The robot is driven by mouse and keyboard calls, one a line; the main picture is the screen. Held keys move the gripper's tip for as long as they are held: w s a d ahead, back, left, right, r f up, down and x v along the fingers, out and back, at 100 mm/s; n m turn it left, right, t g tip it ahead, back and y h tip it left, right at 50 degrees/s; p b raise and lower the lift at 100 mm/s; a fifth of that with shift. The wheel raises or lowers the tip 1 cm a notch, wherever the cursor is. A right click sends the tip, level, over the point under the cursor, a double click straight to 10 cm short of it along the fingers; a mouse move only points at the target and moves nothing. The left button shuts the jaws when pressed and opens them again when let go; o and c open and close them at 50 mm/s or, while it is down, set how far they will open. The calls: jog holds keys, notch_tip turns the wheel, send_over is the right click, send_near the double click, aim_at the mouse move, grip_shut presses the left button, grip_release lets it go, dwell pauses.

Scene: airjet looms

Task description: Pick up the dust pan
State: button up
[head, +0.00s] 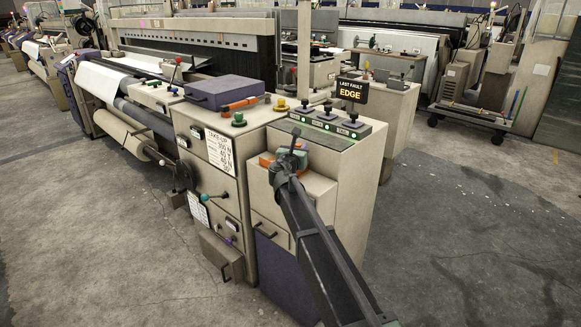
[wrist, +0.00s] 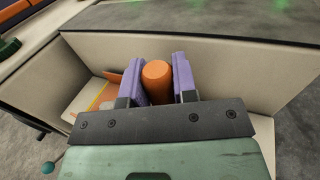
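An orange cylinder, which looks like the dust pan's handle (wrist: 157,82), stands between the two purple-padded fingers of my gripper (wrist: 164,82) in the wrist view. The fingers are apart, one on each side of it, with a gap showing on the right. A flat orange and yellow part (wrist: 106,95) shows left of the fingers; I cannot tell how it joins the handle. In the head view an orange piece (head: 266,160) sits on the lower step of the machine's end cabinet, right beside my gripper (head: 288,158), which partly hides it.
An orange tool (head: 239,104) and purple case (head: 224,92) lie on the loom top.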

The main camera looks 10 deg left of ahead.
grip_shut()
jog(key=shift+r, duration=0.1)
notch_tip(320, 180, up, 20)
jog(key=p, duration=2)
jog(key=shift+o, duration=0.4)
grip_release()
grip_shut()
